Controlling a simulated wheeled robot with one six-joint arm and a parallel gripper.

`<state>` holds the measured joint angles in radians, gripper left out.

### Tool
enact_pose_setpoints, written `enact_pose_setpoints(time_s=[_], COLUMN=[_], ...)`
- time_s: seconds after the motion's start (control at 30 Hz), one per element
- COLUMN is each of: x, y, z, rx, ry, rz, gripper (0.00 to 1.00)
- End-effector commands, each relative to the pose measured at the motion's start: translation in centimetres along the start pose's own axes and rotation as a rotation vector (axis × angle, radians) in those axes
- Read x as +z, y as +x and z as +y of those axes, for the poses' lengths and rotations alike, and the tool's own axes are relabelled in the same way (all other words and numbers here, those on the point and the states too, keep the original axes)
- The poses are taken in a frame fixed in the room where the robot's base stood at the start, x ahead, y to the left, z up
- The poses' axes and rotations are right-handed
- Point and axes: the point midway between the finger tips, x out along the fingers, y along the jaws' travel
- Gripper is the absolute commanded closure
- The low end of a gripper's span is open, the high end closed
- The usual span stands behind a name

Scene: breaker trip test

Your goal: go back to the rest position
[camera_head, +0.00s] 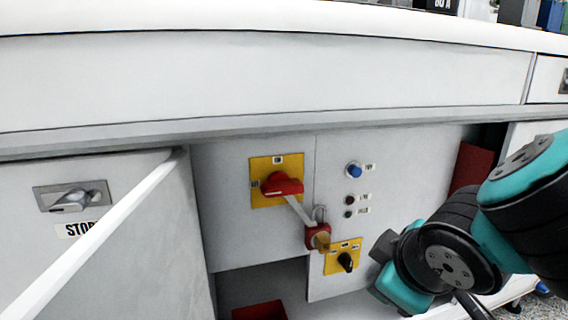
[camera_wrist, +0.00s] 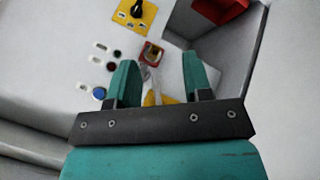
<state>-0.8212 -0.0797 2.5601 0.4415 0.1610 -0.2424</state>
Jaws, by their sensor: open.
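My gripper (camera_head: 382,270) is at the lower right of the head view, to the right of the panel's controls. In the wrist view my gripper (camera_wrist: 161,78) shows two teal fingers spread apart with nothing held between them. The red rotary handle (camera_head: 281,186) sits on a yellow plate (camera_head: 259,164). A red padlock (camera_head: 316,236) with a brass-coloured part hangs below it by a shackle; it also shows in the wrist view (camera_wrist: 152,52). My gripper hides most of the rotary handle in the wrist view.
A black selector switch (camera_head: 346,262), a blue button (camera_head: 354,171) and two dark indicators are on the panel. A cabinet door (camera_head: 100,235) stands open at left. Red bins sit low (camera_head: 260,311) and at right (camera_head: 470,167). The counter (camera_head: 250,18) overhangs above.

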Motion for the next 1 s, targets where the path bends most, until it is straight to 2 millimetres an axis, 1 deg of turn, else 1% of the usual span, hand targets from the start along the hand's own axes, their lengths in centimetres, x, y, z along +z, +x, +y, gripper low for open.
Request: enact_pose_setpoints(time_s=[0.03,0.1,0.17,0.2,0.27,0.3,0.37,0.5,0.77,0.87,0.97,1.0], x=[0.2,0.8,1.1,1.1,1.2,1.2,1.1,0.8,-1.8,-3.0,-4.5,-5.2], y=[-2.4,-4.4,-6.2,-7.4,-9.2,-10.5,-12.4,-16.8,-21.7,-24.2,-27.2,-28.5], z=[0.8,0.1,-0.4,-0.7,-1.0,-1.1,-1.3,-1.3,1.4,2.7,4.4,5.2], rx=[-0.090,-0.221,-0.317,-0.374,-0.450,-0.496,-0.559,-0.678,-0.675,-0.675,-0.674,-0.674], ry=[0.095,0.188,0.247,0.277,0.313,0.333,0.354,0.377,0.367,0.367,0.366,0.366], rz=[-0.046,-0.100,-0.136,-0.155,-0.180,-0.193,-0.211,-0.242,-0.241,-0.240,-0.240,-0.240], gripper=[0.54,0.54,0.54,0.54,0.54,0.54,0.54,0.54,0.54,0.54,0.54,0.54])
